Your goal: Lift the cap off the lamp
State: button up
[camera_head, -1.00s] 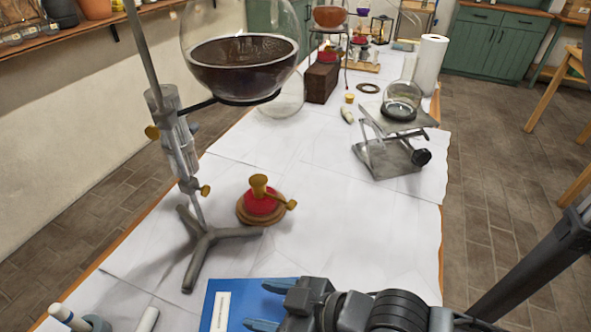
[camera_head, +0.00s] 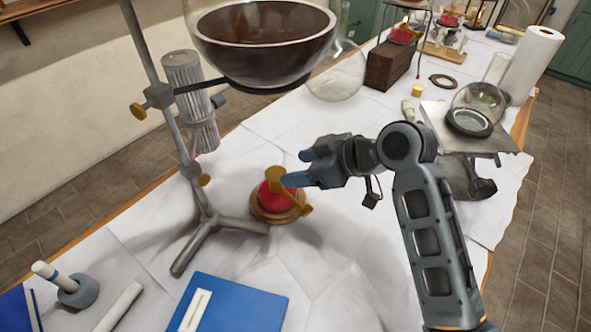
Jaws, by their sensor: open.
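The lamp (camera_head: 277,203) is a small red burner on a round wooden base, standing on the white-covered table near the stand's foot. Its brass cap (camera_head: 275,176) sits on top, with a brass knob sticking out low on the right. My gripper (camera_head: 296,168) reaches in from the right with its two blue fingers apart. The fingertips are at the cap's right side, and one finger overlaps the cap's edge and the lamp's red body in the picture. I cannot tell whether they touch the cap. Nothing is held.
A metal stand (camera_head: 178,145) holds a large glass vessel with a dark bowl (camera_head: 264,45) above and behind the lamp. A blue book (camera_head: 228,305) lies in front. A wooden block (camera_head: 392,66) stands behind.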

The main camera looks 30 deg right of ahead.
aim_at(276, 173)
jog(key=shift+x, duration=1.2)
jog(key=shift+p+x, duration=0.45)
jog(key=shift+x, duration=2.2)
jog(key=shift+s+a, duration=0.1)
jog(key=shift+a, duration=0.05)
jog(key=c, duration=0.9)
